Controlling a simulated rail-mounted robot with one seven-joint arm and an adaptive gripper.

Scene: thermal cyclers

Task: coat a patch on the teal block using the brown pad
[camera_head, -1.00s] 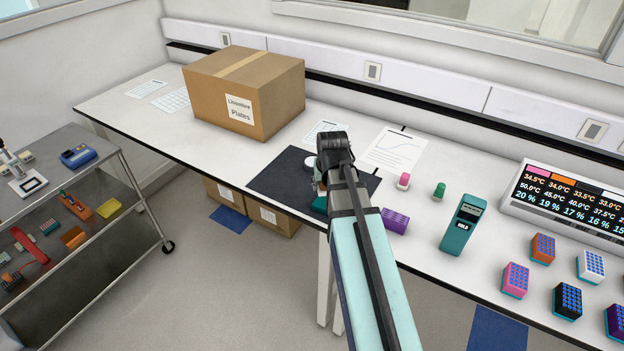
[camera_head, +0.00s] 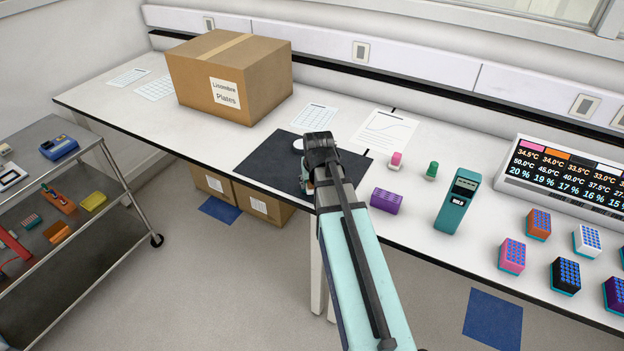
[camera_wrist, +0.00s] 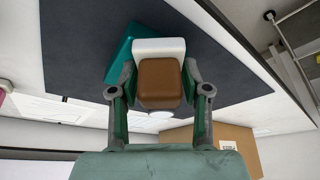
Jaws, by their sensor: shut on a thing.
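The brown pad (camera_wrist: 160,80) is between the fingers of my gripper (camera_wrist: 160,92) in the wrist view. A white piece (camera_wrist: 159,47) adjoins it; whether they are one object I cannot tell. The teal block (camera_wrist: 124,60) lies behind them on the dark mat (camera_wrist: 75,40), partly covered by the pad and a finger. Whether the pad touches the block I cannot tell. In the head view my gripper (camera_head: 316,185) is over the mat near the bench's front edge; my wrist hides the pad and most or all of the block.
A large cardboard box (camera_head: 230,78) stands at the back left.

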